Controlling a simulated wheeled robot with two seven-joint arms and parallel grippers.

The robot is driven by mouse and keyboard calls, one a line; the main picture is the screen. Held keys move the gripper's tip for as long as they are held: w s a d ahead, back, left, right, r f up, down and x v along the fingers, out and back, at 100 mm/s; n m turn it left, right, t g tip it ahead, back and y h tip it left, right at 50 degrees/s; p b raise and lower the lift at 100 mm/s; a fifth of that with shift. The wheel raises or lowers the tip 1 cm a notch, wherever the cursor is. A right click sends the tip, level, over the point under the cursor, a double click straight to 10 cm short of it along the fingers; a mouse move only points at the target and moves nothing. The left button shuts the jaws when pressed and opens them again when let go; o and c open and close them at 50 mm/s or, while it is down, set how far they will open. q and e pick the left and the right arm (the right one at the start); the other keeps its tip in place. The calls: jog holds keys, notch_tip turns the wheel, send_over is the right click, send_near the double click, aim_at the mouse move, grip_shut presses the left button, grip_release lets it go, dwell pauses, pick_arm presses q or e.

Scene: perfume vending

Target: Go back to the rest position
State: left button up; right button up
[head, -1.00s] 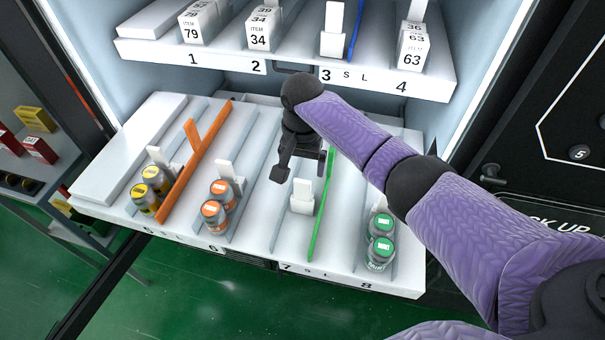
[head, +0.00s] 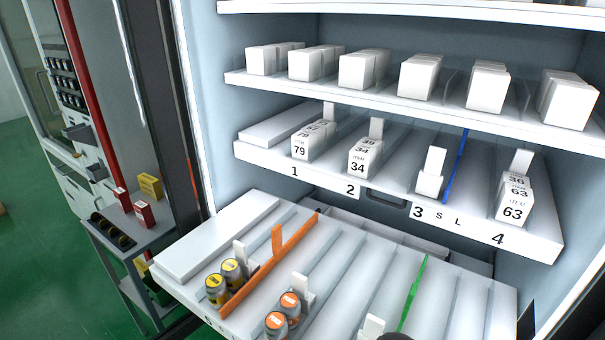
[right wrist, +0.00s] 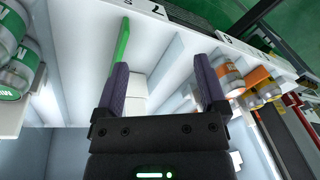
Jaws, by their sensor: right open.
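My right gripper (right wrist: 163,82) shows in the right wrist view with its two purple-sided fingers apart and nothing held between them. A white pusher block (right wrist: 138,92) of the lower shelf lies beyond the gap, beside a green divider (right wrist: 122,45). In the head view only a dark rounded piece, likely of my right arm, shows at the bottom edge. My left gripper is in neither view.
The lower shelf (head: 205,245) holds yellow-capped jars (head: 223,282) and orange-capped jars (head: 283,314) beside an orange divider (head: 270,262). White boxes stand on the shelves above. Green-labelled jars (right wrist: 18,72) are left of the gripper in the wrist view. A side cart (head: 135,222) stands left.

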jog(key=s+d+r+n+t+h, duration=0.1)
jog(key=s+d, duration=0.2)
jog(key=s, duration=0.3)
jog(key=s+d+r+n+t, duration=0.1)
jog(key=s+d+r, duration=0.1)
jog(key=s, duration=0.4)
notch_tip(320, 180, down, 22)
jog(key=s+g+b, duration=0.2)
jog(key=b, duration=0.3)
jog(key=s+d+f+g+h+b, duration=0.1)
jog(key=s+d+f+b, duration=0.2)
jog(key=s+f, duration=1.1)
jog(key=shift+d+f+n+b, duration=0.35)
jog(key=shift+f+n, duration=0.05)
jog(key=shift+f, duration=0.45)
jog(key=shift+s, duration=0.1)
